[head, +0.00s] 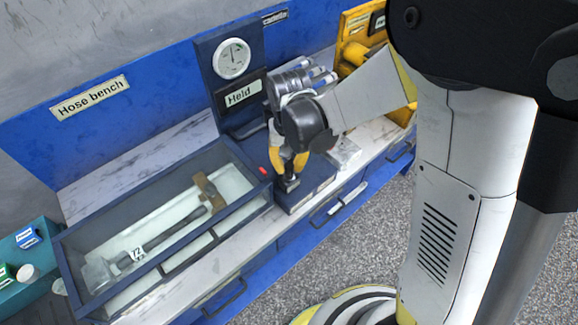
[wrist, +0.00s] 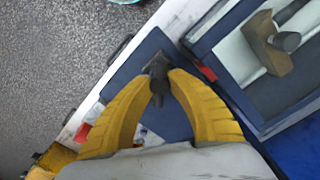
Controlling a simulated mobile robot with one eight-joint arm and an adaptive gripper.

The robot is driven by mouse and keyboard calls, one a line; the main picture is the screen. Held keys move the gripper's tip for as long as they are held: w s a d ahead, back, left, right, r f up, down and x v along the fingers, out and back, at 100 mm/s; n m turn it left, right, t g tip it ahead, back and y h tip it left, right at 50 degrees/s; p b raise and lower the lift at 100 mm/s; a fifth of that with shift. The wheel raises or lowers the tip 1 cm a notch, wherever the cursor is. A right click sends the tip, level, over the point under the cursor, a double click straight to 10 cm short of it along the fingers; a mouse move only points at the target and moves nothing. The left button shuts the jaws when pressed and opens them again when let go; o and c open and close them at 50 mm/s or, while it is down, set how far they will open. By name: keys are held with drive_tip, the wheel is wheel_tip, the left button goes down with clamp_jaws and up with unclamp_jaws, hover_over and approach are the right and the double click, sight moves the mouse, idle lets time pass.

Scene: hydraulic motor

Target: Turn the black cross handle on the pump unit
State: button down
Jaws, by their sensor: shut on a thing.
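The pump unit is a dark blue box (head: 306,190) on the bench, with a tall panel behind it that carries a round gauge (head: 232,58) and a "Held" label (head: 243,94). My gripper (head: 288,172) points down over the box. In the wrist view its yellow fingers (wrist: 160,82) close on the black cross handle (wrist: 157,65). Part of the handle is hidden between the fingertips. In the head view only a small dark part of the handle (head: 288,185) shows below them.
Left of the box is a blue-framed glass-sided tank (head: 68,240) with a rod and a brown block (head: 207,190) inside. A small red part (head: 263,171) sits between tank and gripper. A yellow unit (head: 353,24) stands behind right. Drawers with handles line the bench front.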

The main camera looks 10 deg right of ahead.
sight(289, 164)
drive_tip(key=n+b, duration=0.1)
drive_tip(key=n, duration=0.3)
drive_tip(key=shift+n, duration=0.3)
drive_tip(key=n, duration=0.4)
drive_tip(key=shift+n+b, duration=0.3)
drive_tip(key=c, duration=1.2)
unclamp_jaws()
drive_tip(key=shift+w+a, duration=0.1)
drive_tip(key=shift+r, duration=0.1)
wheel_tip(289, 164, up, 12)
